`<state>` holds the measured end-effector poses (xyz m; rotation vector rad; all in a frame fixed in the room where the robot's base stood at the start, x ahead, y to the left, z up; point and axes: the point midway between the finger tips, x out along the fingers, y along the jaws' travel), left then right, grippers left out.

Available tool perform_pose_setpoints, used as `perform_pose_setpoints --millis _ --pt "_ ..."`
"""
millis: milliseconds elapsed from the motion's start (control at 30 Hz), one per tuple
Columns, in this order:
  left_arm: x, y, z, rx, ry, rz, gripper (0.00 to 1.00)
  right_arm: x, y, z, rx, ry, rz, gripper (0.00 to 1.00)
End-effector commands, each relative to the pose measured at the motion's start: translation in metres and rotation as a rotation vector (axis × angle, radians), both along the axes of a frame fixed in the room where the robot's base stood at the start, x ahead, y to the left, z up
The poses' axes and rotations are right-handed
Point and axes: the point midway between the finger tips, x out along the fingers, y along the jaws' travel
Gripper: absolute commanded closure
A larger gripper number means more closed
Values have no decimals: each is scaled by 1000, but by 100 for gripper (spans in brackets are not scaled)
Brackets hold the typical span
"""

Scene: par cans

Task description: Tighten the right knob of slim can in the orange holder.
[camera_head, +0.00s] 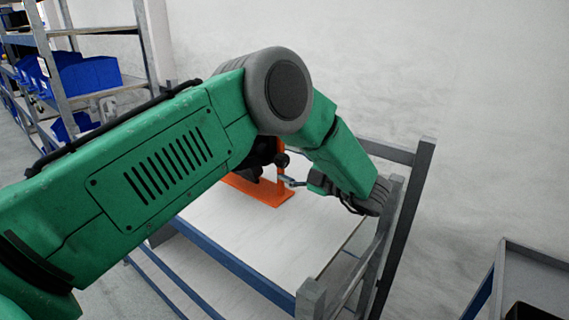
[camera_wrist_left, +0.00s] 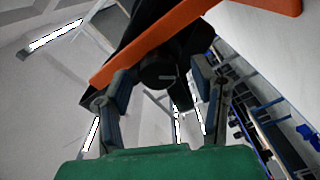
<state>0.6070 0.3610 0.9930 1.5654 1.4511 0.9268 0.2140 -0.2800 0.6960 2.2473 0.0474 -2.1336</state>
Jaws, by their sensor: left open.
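The orange holder (camera_head: 262,191) stands on the white tabletop, partly hidden behind my left arm. The black slim can (camera_head: 257,158) sits in it, mostly covered by the arm. A dark round knob (camera_head: 282,160) shows at the can's right side. In the left wrist view the knob (camera_wrist_left: 160,72) faces the camera, with the orange holder bar (camera_wrist_left: 150,42) crossing diagonally and the black can body (camera_wrist_left: 146,22) behind. My left gripper (camera_head: 287,181) is open. Its fingers lie on either side of the knob in the wrist view, with gaps visible. My right gripper is not in view.
The white table (camera_head: 270,240) has a blue edge and grey rails (camera_head: 390,240) at its right end, near my left wrist. A grey cart (camera_head: 530,270) stands at lower right. Shelves with blue bins (camera_head: 90,75) stand at back left. The near tabletop is clear.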

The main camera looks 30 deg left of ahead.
Motion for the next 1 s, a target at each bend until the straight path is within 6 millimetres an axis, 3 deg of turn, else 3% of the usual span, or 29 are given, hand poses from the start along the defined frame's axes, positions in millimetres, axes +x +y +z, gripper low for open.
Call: perform_pose_setpoints --millis 300,500,1000 --pt "-4 -67 -3 -3 3 -2 47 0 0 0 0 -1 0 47" --pt "-6 -93 -3 -3 2 0 47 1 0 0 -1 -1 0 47" --pt "-7 -100 -3 -2 4 1 47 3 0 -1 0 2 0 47"
